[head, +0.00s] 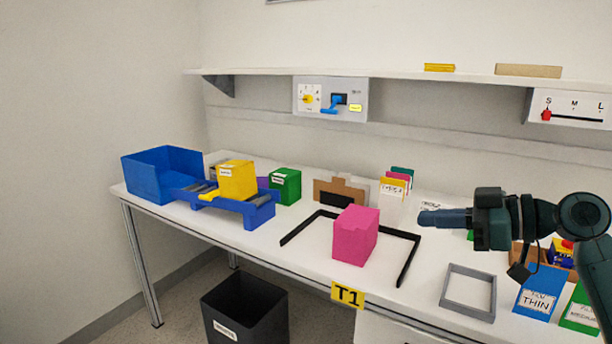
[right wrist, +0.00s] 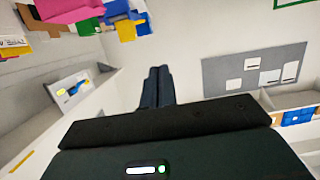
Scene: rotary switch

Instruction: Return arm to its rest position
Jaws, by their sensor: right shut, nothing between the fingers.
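My right gripper (head: 430,218) reaches in from the right in the head view, above the right part of the table. It is shut and empty, and its two dark fingers lie together in the right wrist view (right wrist: 157,75). It touches nothing. A rotary switch with a yellow knob (head: 308,98) is on the grey panel (head: 331,114) under the shelf, beside a blue lever (head: 334,104). The panel also shows at the left of the right wrist view (right wrist: 70,90). My left gripper is in neither view.
A pink box (head: 355,236) stands within a black frame on the white table (head: 300,262). A blue bin (head: 160,174), a yellow box (head: 237,180) and a green box (head: 285,186) stand at the left. A grey frame (head: 468,291) and a blue THIN box (head: 540,291) are at the right.

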